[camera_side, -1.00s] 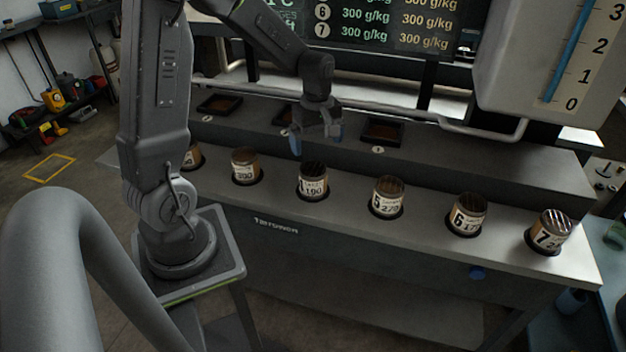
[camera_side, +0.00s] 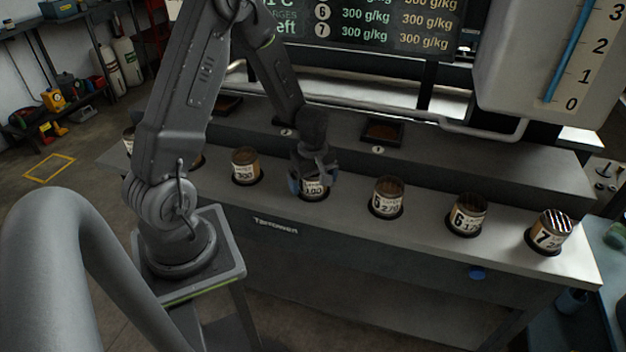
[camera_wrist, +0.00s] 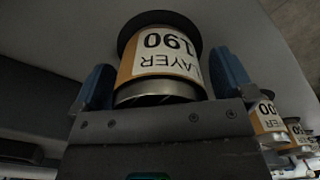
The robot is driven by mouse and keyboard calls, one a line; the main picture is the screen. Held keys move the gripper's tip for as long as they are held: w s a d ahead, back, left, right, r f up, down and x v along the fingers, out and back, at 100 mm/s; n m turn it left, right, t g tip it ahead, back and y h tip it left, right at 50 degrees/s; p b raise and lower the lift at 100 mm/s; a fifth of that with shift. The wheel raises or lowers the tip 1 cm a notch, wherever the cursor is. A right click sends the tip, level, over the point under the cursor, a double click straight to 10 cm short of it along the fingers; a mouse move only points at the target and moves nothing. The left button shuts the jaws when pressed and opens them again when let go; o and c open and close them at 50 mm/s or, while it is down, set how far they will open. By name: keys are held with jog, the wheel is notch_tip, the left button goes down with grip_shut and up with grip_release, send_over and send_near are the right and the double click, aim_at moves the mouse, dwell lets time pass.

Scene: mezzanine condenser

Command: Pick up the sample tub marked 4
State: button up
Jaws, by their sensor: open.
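A tub (camera_side: 314,188) with a cream and orange label reading 190 stands upright in the counter's row of tubs. It fills the middle of the wrist view (camera_wrist: 165,55), its label upside down there. I cannot read a numeral 4 on it. My gripper (camera_side: 313,179) is over this tub and hides its top in the side view. In the wrist view my gripper (camera_wrist: 162,80) is open, with one blue-padded finger on each side of the tub. I cannot tell whether the pads touch it.
A tub marked 300 (camera_side: 245,166) stands to the left. To the right are a tub labelled 270 (camera_side: 387,198), one marked 6 (camera_side: 467,215) and one marked 7 (camera_side: 551,233). Dark trays (camera_side: 383,133) are set in the raised ledge behind. A pipe rail (camera_side: 470,128) runs behind that.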

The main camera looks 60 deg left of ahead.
jog(key=c, duration=1.1)
jog(key=shift+r, duration=0.1)
jog(key=shift+c, duration=0.2)
